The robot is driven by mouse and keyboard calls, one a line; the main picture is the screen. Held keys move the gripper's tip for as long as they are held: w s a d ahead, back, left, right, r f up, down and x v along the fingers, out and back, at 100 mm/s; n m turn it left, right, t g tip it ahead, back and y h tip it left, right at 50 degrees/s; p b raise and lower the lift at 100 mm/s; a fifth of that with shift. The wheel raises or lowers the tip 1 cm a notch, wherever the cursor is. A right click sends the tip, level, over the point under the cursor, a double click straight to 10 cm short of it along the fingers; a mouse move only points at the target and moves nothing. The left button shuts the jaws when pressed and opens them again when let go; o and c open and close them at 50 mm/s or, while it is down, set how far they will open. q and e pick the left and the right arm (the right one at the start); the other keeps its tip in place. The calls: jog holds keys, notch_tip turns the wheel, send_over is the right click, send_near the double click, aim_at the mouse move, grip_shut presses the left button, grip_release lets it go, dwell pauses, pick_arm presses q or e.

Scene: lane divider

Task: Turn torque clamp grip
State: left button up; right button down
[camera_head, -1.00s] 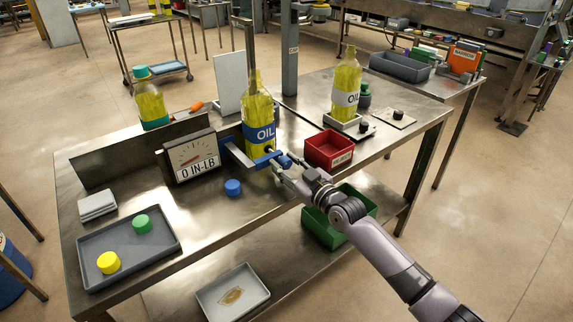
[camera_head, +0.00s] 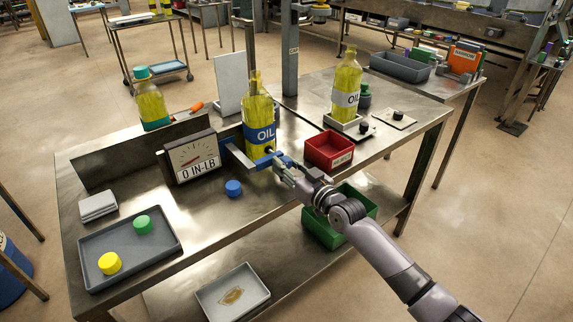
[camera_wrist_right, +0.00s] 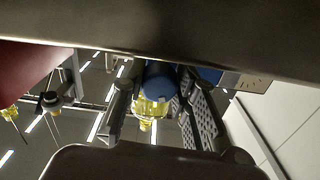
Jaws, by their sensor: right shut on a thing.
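The torque gauge (camera_head: 194,156) stands on the metal bench and reads 0 IN-LB, its red needle pointing left. A blue clamp (camera_head: 238,156) reaches from it around the lower part of an upright yellow oil bottle (camera_head: 258,112). My right gripper (camera_head: 279,166) is at the clamp's front right end, shut on its blue grip, which the fingers mostly hide in the head view. In the right wrist view the round blue grip (camera_wrist_right: 158,82) lies between the fingers of my right gripper (camera_wrist_right: 154,94). My left gripper is not in view.
A red bin (camera_head: 330,150) stands right of the gripper, with a green bin (camera_head: 325,230) on the lower shelf. A blue cap (camera_head: 233,188) lies in front of the gauge. A grey tray (camera_head: 165,250) holds a yellow and a green cap. Another oil bottle (camera_head: 345,85) stands behind.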

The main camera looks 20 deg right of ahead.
jog(key=c, duration=1.2)
grip_release()
jog(key=shift+c, duration=0.2)
jog(key=v, duration=1.2)
